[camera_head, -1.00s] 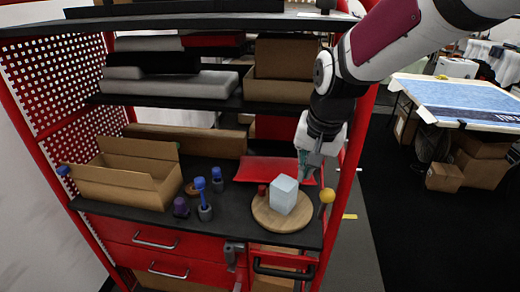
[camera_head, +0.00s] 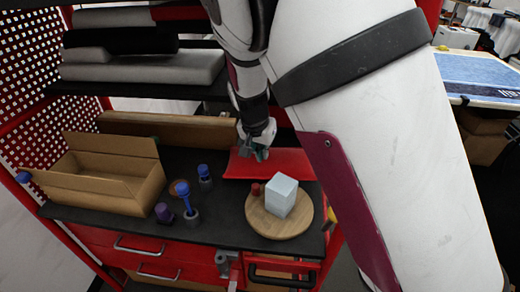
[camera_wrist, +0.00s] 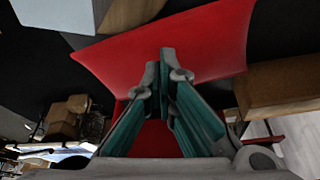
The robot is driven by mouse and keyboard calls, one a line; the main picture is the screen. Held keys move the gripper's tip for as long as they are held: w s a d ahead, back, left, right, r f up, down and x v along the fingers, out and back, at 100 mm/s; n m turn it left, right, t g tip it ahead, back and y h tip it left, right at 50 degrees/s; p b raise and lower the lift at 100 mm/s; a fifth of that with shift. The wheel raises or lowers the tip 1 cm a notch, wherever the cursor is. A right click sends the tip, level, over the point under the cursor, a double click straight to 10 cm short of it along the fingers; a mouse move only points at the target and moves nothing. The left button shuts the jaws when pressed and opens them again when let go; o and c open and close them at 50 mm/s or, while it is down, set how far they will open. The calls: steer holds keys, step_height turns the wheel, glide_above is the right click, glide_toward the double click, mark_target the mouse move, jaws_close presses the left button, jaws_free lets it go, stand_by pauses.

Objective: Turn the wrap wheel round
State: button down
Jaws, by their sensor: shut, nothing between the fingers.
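The wrap wheel (camera_head: 263,224) is a round wooden disc on the dark bench. A pale blue box (camera_head: 282,194) stands on it, and a small red peg (camera_head: 256,189) is at its back left edge. My gripper (camera_head: 256,155) is behind and left of the wheel, apart from it, over or near the red tray. The wrist view shows my gripper's two teal-padded fingers (camera_wrist: 167,65) close together and empty, with the red tray beyond.
The red tray (camera_head: 285,165) lies behind the wheel. An open cardboard box (camera_head: 100,190) stands at the left, with blue-topped tools (camera_head: 187,200) and a purple piece (camera_head: 163,212) between. A yellow knob (camera_head: 331,217) is right of the wheel. Shelves rise behind.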

steer(key=x, duration=0.8)
steer(key=shift+d+f, duration=0.1)
steer(key=s, duration=0.1)
steer(key=s+a+p, duration=0.1)
steer(key=shift+s+a+f, duration=0.15)
steer(key=shift+s+a, duration=0.05)
steer(key=shift+s, duration=0.1)
steer(key=shift+s+a+f, duration=0.1)
steer(key=shift+s+a, duration=0.1)
steer(key=shift+s, duration=0.2)
steer(key=shift+s+a+n+y+p, duration=0.3)
steer(key=shift+s+a+n+p, duration=0.3)
steer(key=shift+n, duration=0.3)
steer(key=shift+a+n, duration=0.15)
steer(key=shift+n, duration=0.15)
steer(key=shift+w, duration=0.1)
